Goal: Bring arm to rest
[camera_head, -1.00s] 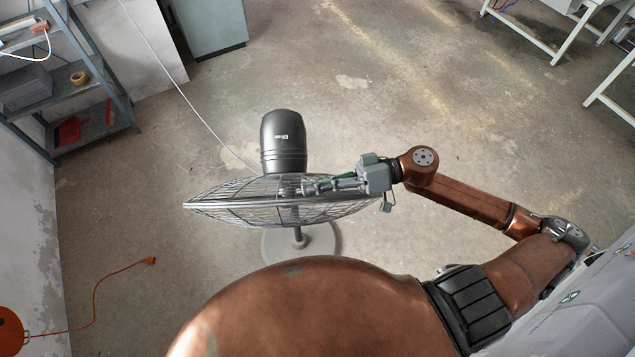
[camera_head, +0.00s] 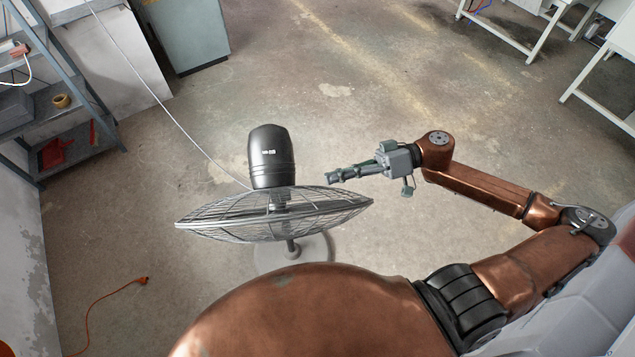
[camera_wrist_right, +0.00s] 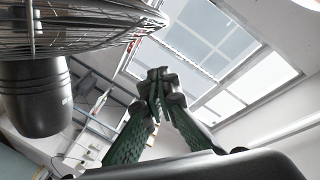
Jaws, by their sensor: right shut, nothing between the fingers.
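My right gripper (camera_head: 335,175) is at the end of my bent copper-coloured right arm. It points left in the head view, beside and to the right of the fan's dark motor housing, with a gap between them. In the right wrist view its green-padded fingers (camera_wrist_right: 160,82) meet at the tips, with nothing between them. My left gripper is not in view.
A standing fan (camera_head: 270,155) with a wire cage (camera_head: 215,220) stands close by on the floor. Metal shelves (camera_head: 60,75) are at the left, a grey cabinet (camera_head: 188,35) behind, and a white table frame (camera_head: 600,105) at the right.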

